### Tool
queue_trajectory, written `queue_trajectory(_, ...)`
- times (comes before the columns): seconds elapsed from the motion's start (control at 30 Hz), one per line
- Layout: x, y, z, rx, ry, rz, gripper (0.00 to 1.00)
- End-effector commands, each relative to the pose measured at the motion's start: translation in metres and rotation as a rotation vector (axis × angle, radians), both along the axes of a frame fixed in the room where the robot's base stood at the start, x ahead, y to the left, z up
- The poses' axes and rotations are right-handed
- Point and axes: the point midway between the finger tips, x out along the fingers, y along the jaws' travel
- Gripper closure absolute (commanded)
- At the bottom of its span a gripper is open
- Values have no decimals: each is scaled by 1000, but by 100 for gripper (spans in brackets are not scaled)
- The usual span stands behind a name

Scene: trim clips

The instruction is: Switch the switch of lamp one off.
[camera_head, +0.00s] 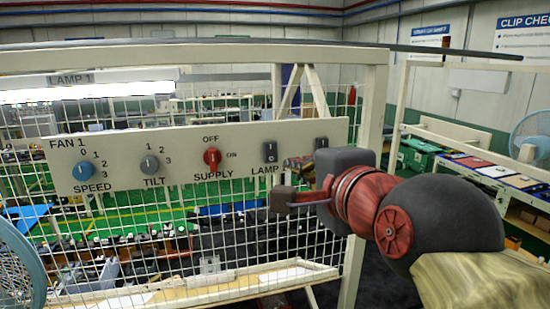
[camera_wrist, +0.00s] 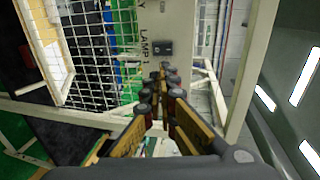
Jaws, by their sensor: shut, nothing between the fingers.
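The lamp 1 switch (camera_head: 270,152) is a small dark rocker on the pale panel, above a "LAMP" label whose end is hidden by my arm. It also shows in the wrist view as a dark rocker (camera_wrist: 162,47) beside the "LAMP 1" label. Its rocker position is too small to tell. The lamp under the "LAMP 1" sign (camera_head: 60,92) glows white. My gripper (camera_head: 283,198) is shut and empty, below the switch and the panel's lower edge. In the wrist view its fingertips (camera_wrist: 160,80) appear just short of the switch, apart from it.
The panel (camera_head: 120,165) also carries a blue speed knob (camera_head: 84,170), a grey tilt knob (camera_head: 150,164) and a red supply knob (camera_head: 212,158). A second dark switch (camera_head: 322,143) is close to my wrist. Wire mesh (camera_head: 200,220) and a cream post (camera_head: 372,110) surround the panel.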

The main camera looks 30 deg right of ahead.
Motion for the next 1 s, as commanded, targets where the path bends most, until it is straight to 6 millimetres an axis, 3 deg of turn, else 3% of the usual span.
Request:
queue_trajectory(0.47,5,-1,-1,11,-1,-1,100)
queue_trajectory(0.67,31,-9,-7,11,3,-1,100)
queue_trajectory(1.0,93,-27,-21,11,3,-1,100)
